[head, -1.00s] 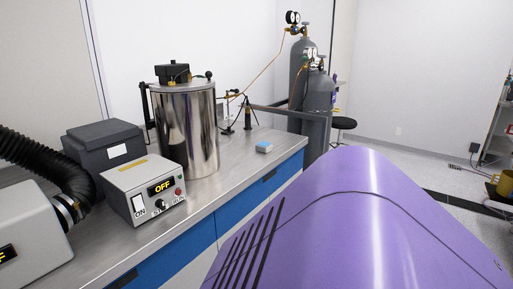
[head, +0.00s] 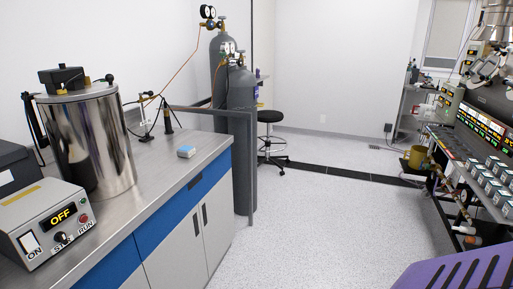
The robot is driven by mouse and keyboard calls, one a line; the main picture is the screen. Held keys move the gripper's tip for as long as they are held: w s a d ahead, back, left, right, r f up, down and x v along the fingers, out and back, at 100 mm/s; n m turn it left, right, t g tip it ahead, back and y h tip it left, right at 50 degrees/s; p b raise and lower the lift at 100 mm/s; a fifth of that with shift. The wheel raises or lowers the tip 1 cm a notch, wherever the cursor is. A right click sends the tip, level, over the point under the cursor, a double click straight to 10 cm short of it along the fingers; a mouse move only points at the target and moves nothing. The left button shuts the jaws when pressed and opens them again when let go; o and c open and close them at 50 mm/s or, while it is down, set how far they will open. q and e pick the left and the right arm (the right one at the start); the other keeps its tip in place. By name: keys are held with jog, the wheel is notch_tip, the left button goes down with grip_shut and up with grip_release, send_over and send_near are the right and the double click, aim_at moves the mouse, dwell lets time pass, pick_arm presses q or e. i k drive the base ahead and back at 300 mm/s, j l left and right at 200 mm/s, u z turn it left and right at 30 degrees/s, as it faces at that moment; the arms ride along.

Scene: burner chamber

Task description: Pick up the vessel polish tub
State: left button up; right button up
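No object in the head view can be read for certain as the vessel polish tub. A small light-blue and white box-like item (head: 186,152) lies on the steel bench top (head: 150,180) near its far right end; its label is too small to read. A tall shiny steel vessel (head: 105,145) with a black fitting on its lid stands on the bench at the left. Neither of my grippers shows in the head view.
A control box (head: 45,225) reading OFF sits at the front left of the bench. Grey gas cylinders (head: 242,135) stand past the bench end, with a black stool (head: 271,135) beyond. An instrument rack (head: 480,150) stands at right. The speckled floor (head: 310,210) between is clear.

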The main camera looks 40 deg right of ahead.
aim_at(187, 152)
jog(key=j+z, duration=0.2)
jog(key=z, duration=0.15)
jog(key=k+j+z, duration=0.1)
jog(key=z, duration=0.3)
jog(key=k+j+z, duration=0.1)
jog(key=j+z, duration=0.25)
jog(key=l, duration=0.1)
